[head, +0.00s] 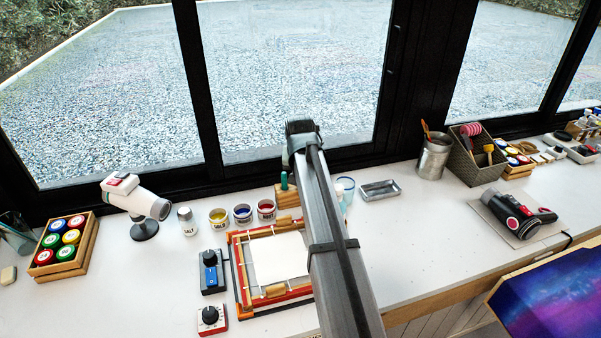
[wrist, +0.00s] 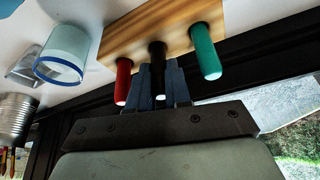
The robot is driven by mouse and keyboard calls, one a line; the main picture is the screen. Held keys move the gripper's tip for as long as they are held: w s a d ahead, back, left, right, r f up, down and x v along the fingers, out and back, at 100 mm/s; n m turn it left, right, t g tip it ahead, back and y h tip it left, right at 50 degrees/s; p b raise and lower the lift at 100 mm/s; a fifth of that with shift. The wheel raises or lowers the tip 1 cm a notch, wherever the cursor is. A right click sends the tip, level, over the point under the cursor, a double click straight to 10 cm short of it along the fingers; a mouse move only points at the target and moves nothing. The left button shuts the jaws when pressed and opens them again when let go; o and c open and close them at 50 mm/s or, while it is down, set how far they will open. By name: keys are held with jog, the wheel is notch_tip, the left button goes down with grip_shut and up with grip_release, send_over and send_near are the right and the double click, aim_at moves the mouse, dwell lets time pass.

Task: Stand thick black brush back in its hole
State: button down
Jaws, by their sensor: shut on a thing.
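The thick black brush (wrist: 158,53) is in the wrist view, between the fingertips of my gripper (wrist: 158,72), which is shut on it. Its far end meets the wooden block (wrist: 137,33) at the middle position, between a red handle (wrist: 124,80) and a green handle (wrist: 204,52). How deep the black brush sits in its hole cannot be told. In the head view the wooden block (head: 287,198) stands behind the colour jars with the green handle (head: 284,181) upright in it. My arm hides the black brush and the fingertips there.
A clear cup (wrist: 62,55) stands close beside the block, with a metal tray (head: 380,190) further right. Several jars (head: 242,214) stand left of the block. A framed screen (head: 240,275) lies in front. The window frame is close behind.

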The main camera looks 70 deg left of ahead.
jog(key=shift+f, duration=0.25)
dwell(0.5)
jog(key=c, duration=1)
grip_release()
jog(key=v, duration=1.3)
jog(key=shift+d+r, duration=0.1)
jog(key=shift+r, duration=0.25)
